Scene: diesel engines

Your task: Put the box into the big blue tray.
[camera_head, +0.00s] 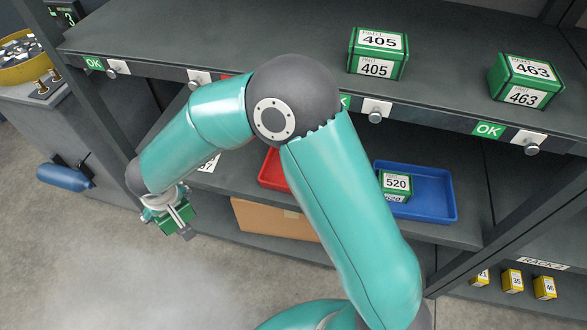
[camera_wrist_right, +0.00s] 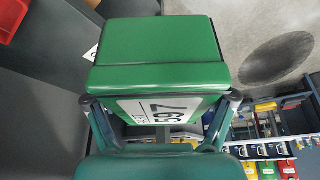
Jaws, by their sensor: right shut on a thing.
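My right gripper (camera_head: 180,221) is shut on a green box (camera_head: 176,219), held in the air in front of the shelf's left part. In the right wrist view the box (camera_wrist_right: 155,75) fills the middle, with a white label reading 597, between the fingers of the gripper (camera_wrist_right: 160,100). The big blue tray (camera_head: 438,177) sits on the lower shelf, right of my arm, apart from the held box. A green box labelled 520 (camera_head: 395,186) stands in the tray's left part. The right side of the tray is empty. My left gripper is out of view.
A red tray (camera_head: 270,170) is beside the blue tray, partly hidden by my arm. Green boxes 405 (camera_head: 376,55) and 463 (camera_head: 524,82) stand on the upper shelf (camera_head: 260,30), which overhangs the lower one. A cardboard box (camera_head: 270,217) sits below. Small yellow boxes (camera_head: 512,280) are at lower right.

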